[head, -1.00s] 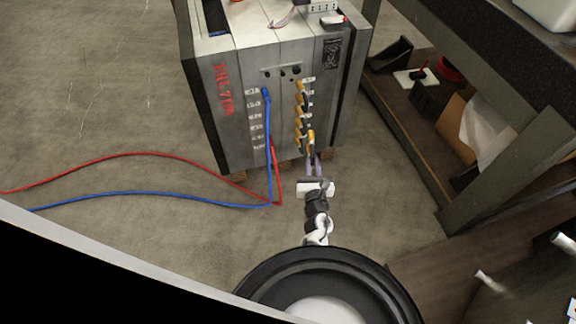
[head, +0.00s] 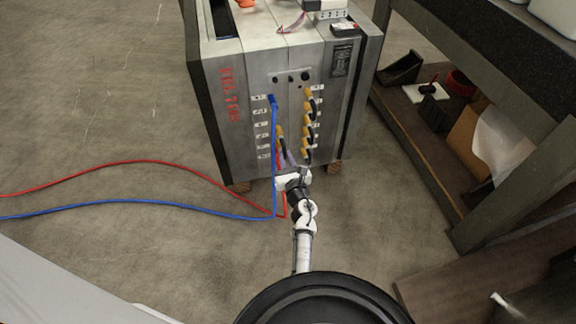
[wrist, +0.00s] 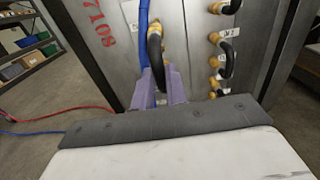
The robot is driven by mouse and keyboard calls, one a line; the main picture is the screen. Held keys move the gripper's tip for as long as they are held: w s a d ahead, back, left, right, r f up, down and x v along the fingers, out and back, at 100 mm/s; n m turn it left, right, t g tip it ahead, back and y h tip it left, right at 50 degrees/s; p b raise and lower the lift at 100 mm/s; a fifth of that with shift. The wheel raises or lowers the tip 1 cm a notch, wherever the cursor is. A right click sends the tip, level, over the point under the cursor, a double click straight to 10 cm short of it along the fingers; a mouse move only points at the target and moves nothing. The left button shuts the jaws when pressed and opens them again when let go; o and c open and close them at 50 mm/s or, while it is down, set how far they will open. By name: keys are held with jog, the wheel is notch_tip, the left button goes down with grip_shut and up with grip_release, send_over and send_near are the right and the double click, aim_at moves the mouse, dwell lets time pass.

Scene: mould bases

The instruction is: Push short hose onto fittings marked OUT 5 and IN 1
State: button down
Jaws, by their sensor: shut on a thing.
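My gripper (head: 286,160) is shut on a short black hose (wrist: 156,52) with brass-yellow ends. Its two purple fingers (wrist: 159,84) stand on either side of the hose in the wrist view. The hose runs up and down in front of the lower left fitting column of the steel mould base (head: 237,150). In the head view its upper yellow end (head: 280,130) is close to the mould face; I cannot tell whether it touches a fitting. The lower end is partly hidden by my fingers. The small white labels are too blurred to read surely.
Several black hose loops with yellow ends (head: 308,127) fill the right column. A blue hose (head: 274,150) hangs from the left column's top, close beside the held hose. A red hose (head: 150,162) lies on the floor. A dark shelf (head: 465,70) stands at right.

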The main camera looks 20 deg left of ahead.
aim_at(279, 143)
jog(key=b+x, duration=0.1)
jog(key=x, duration=0.3)
jog(key=shift+w+a+b, duration=0.35)
jog(key=shift+w, duration=0.1)
jog(key=shift+b+x, duration=1.4)
jog(key=shift+x, duration=0.25)
dwell(2.4)
jog(key=shift+w+a, duration=0.15)
jog(key=shift+w, duration=0.1)
jog(key=shift+r, duration=0.1)
jog(key=c, duration=0.9)
grip_release()
jog(key=shift+c, duration=0.2)
jog(key=shift+p+v, duration=1)
jog(key=shift+v, duration=2.55)
